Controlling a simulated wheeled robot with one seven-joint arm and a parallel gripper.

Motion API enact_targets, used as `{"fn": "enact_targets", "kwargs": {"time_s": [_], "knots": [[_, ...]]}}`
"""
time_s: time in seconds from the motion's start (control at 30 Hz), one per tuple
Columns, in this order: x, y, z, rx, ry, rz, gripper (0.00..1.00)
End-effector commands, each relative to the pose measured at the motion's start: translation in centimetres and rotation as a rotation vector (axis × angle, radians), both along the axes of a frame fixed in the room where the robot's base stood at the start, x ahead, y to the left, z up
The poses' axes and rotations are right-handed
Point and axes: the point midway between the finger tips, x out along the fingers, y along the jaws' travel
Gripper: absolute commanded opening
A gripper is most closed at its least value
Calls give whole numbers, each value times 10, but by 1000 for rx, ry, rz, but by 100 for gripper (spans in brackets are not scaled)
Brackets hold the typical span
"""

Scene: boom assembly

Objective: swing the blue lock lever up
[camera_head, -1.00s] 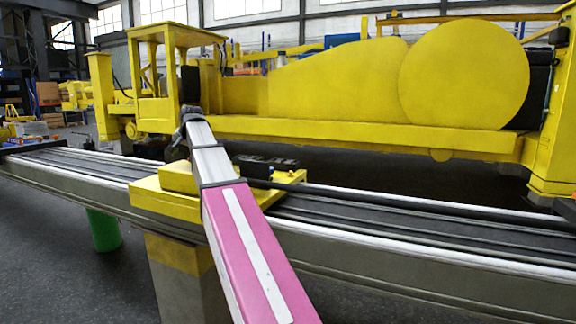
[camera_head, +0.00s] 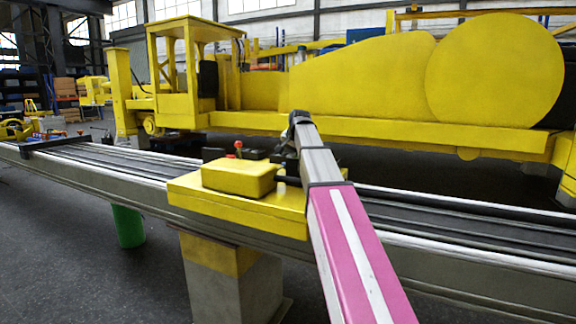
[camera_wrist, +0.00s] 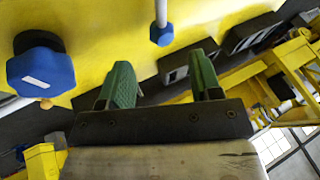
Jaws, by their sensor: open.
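In the wrist view, a thin pale rod with a blue tip (camera_wrist: 162,34) points down from the top edge, in front of a yellow surface. A larger blue knob (camera_wrist: 40,72) with a white label is at the left. Which one is the lock lever is not certain. My gripper (camera_wrist: 163,76) has two green-padded fingers apart with nothing between them. The blue tip appears just beyond the gap, seemingly not touched. In the head view, my pink and white arm reaches over the yellow carriage (camera_head: 240,178); the gripper and blue parts cannot be made out there.
The carriage sits on a long grey rail (camera_head: 110,182) crossing the view. A small red knob (camera_head: 238,145) stands behind its raised block. A large yellow machine (camera_head: 360,75) fills the back. A green cylinder (camera_head: 128,226) and a post (camera_head: 235,285) are below the rail.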

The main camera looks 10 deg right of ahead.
Motion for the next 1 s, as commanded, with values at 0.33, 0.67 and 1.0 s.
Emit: {"fn": "enact_targets", "kwargs": {"time_s": [0.33,0.67,1.0], "knots": [[27,7,-45,-1,1,0,58],[32,9,-55,0,-1,0,58],[32,9,-54,0,-1,0,0]]}}
